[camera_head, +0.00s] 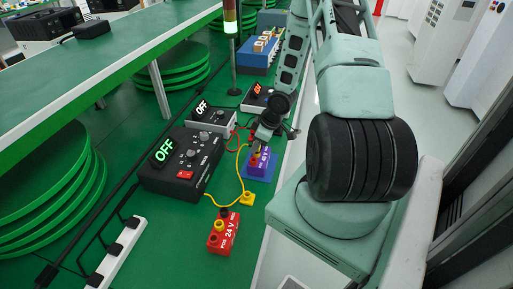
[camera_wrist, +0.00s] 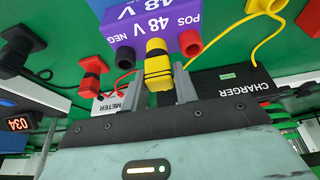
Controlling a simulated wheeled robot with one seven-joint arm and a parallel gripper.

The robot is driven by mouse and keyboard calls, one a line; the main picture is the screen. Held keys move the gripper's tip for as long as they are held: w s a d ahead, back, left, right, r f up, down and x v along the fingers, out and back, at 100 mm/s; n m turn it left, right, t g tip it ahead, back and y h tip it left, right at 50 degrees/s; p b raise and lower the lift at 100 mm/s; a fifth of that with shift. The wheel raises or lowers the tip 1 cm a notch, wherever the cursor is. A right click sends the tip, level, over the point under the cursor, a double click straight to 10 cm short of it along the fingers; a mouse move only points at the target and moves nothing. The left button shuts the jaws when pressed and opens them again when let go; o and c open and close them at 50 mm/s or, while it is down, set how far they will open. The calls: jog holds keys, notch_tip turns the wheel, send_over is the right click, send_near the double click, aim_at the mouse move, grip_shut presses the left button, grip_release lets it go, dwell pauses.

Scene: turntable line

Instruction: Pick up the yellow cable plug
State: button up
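The yellow cable plug (camera_wrist: 158,62) with a dark band is between the two fingers of my gripper (camera_wrist: 160,92) in the wrist view. The fingers lie close along both sides of it and appear shut on it. The plug is upright at the purple 48 V block (camera_wrist: 125,30), between its NEG and POS sockets in the picture; whether it is seated in a socket is hidden. In the head view my gripper (camera_head: 264,136) is just above the purple block (camera_head: 262,168), with the plug (camera_head: 255,156) largely hidden beneath.
Another yellow plug piece (camera_head: 247,199) lies by the red 24 V block (camera_head: 222,233), with a yellow cable to the black box reading OFF (camera_head: 180,163). A red plug (camera_wrist: 92,75) is beside my gripper. A signal tower (camera_head: 231,50) stands behind.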

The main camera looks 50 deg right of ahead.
jog(key=c, duration=0.3)
jog(key=shift+c, duration=0.2)
notch_tip(320, 180, up, 10)
jog(key=p, duration=0.4)
